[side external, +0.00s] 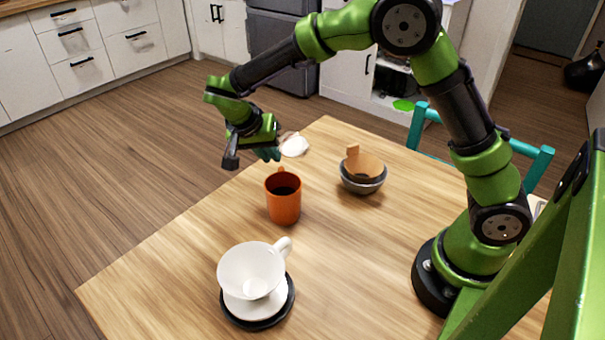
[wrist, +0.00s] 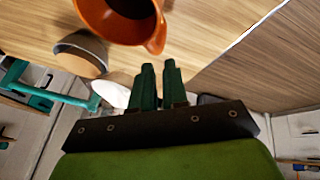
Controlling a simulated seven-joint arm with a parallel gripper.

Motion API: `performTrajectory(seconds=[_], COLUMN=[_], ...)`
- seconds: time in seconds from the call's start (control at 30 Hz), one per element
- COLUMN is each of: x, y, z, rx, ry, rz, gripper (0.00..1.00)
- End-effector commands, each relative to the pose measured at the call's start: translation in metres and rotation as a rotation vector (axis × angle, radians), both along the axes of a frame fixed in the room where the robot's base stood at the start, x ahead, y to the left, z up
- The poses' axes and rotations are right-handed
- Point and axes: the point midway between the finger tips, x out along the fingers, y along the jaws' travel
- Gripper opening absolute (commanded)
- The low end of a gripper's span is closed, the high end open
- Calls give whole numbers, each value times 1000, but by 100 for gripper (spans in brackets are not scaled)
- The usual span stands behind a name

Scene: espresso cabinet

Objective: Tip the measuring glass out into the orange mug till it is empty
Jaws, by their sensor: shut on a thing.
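The orange mug (side external: 284,203) stands upright on the wooden table, with dark contents or a dark inside. In the wrist view the orange mug (wrist: 92,12) is at the top, its handle towards my fingers. My gripper (side external: 268,153) is beyond the mug, near the table's far left edge, and apart from it. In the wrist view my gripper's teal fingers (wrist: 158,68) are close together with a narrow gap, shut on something. I take this to be the measuring glass, but its shape and contents cannot be made out in either view.
A white cup (side external: 250,269) stands on a dark round base (side external: 287,306) in front of the mug. A grey bowl (side external: 362,183) with a tan piece is right of the mug. A small white thing (side external: 295,146) lies near my gripper. A teal chair (side external: 541,166) stands behind the table.

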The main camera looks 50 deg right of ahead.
Motion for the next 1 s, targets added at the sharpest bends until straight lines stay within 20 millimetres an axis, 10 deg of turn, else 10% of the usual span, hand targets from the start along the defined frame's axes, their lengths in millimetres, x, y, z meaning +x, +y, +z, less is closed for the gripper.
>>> performTrajectory(seconds=[1.0], x=[0], y=[-1], z=[-9], rx=[-134], ry=[-35], rz=[2], gripper=[0])
